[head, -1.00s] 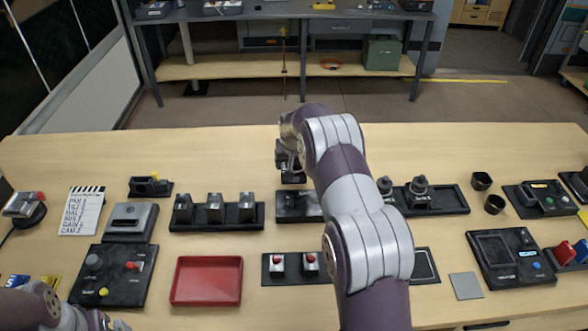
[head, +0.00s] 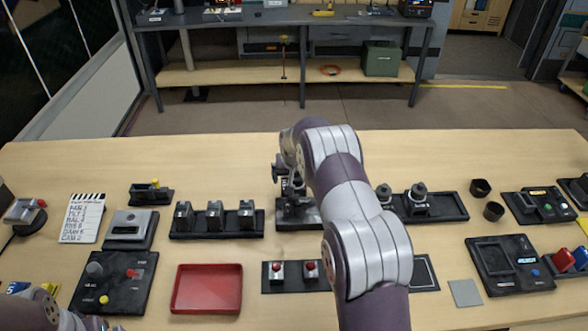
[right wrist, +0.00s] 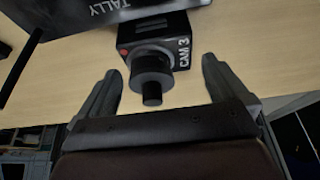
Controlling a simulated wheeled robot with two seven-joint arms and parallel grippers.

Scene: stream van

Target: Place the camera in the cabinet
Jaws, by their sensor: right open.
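The black camera (right wrist: 155,45), marked CAM 3, shows in the right wrist view with its round lens pointing toward my gripper and a red dot on its front. My right gripper (right wrist: 161,70) is open; its two fingers stand apart to either side of the lens, with nothing clamped. In the head view my right gripper (head: 281,172) is over the middle of the table, beside a dark block, partly hidden by my arm. My left arm shows only at the lower left corner; its gripper is out of view. I cannot tell for sure which thing is the cabinet.
A black TALLY panel (right wrist: 95,12) lies beside the camera. On the table (head: 225,150) are a red tray (head: 207,309), a black rack of switches (head: 216,235), and control panels at both sides. The table's back strip is clear. A wooden drawer unit (head: 481,12) stands far behind.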

